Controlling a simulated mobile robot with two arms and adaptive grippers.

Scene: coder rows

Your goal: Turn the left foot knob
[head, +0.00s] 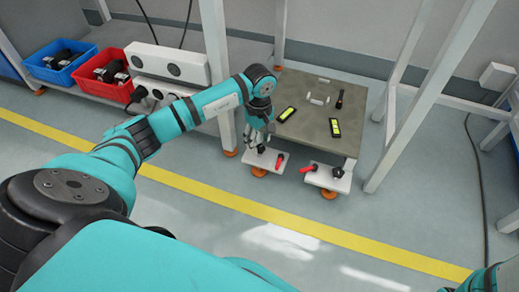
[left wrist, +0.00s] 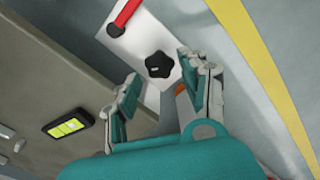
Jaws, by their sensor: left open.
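The left foot knob is a black star-shaped knob (left wrist: 158,64) on a white foot plate (left wrist: 172,43) with a red-handled lever (left wrist: 126,14). In the head view that left foot plate (head: 270,163) is at the table's front left corner, with the red handle (head: 279,161) at its right; the knob is largely hidden by my gripper. My left gripper (head: 258,142) is just above the plate. In the left wrist view my left gripper (left wrist: 160,78) is open, its fingers on either side of the knob with gaps visible; contact is not seen. My right gripper is out of view.
The grey table (head: 318,120) carries two black-and-yellow devices and a dark tool. A second foot plate (head: 328,180) with a red lever is at right. Frame posts (head: 220,75) flank the table. Blue (head: 60,61) and red (head: 104,75) bins stand left. The floor in front is clear.

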